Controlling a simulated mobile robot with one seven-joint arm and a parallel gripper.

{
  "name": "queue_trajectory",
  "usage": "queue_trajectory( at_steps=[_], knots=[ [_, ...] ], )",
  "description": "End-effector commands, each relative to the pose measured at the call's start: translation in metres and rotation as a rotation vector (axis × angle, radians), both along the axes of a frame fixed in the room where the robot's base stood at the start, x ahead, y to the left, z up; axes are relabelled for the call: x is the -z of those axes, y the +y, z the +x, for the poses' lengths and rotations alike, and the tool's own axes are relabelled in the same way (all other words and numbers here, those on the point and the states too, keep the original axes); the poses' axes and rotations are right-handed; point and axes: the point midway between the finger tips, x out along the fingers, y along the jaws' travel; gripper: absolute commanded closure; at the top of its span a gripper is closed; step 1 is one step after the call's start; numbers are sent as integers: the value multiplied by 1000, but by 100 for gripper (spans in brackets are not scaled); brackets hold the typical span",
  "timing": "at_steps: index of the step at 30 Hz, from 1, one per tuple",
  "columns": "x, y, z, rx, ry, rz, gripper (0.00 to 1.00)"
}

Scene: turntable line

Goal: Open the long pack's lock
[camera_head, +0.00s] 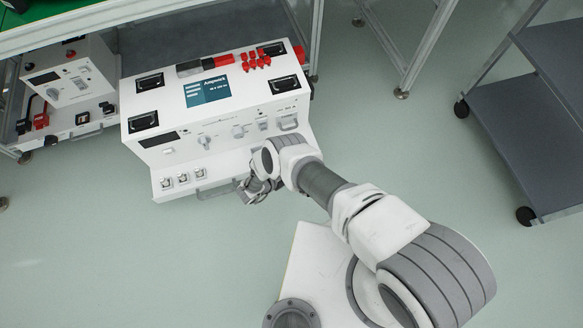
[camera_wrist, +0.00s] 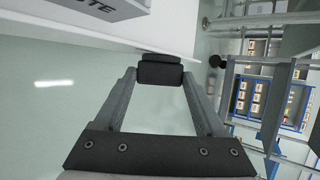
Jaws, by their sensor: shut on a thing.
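The long pack (camera_head: 215,118) is a wide white box with a blue screen, black recessed grips and red connectors on top. Its sloped front carries knobs and switches, above a lower white ledge with small switches and a grey handle (camera_head: 213,191). My gripper (camera_head: 250,190) is at the right part of this ledge's front edge. In the wrist view my gripper (camera_wrist: 160,72) has its dark fingertips together beside a white panel (camera_wrist: 172,25). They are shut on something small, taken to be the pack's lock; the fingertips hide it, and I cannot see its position.
A smaller white unit (camera_head: 68,82) stands left of the pack on the shelf. A grey shelved cart (camera_head: 520,125) stands at the right. A metal table frame (camera_head: 410,50) is behind. The pale floor (camera_head: 110,265) in front is clear.

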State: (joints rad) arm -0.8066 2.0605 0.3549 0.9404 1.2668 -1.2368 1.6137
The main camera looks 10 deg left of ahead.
Motion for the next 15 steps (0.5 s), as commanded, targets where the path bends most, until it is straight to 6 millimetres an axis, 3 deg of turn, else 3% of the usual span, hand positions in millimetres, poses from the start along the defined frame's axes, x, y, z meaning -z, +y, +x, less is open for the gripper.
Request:
queue_trajectory(
  at_steps=[8,9,13,15],
  knots=[
    [-1,1,2,-2,-4,1,83],
    [-1,1,2,-2,-4,1,24],
    [-1,1,2,-1,-3,2,1],
    [-1,1,1,-1,-3,2,0]
  ],
)
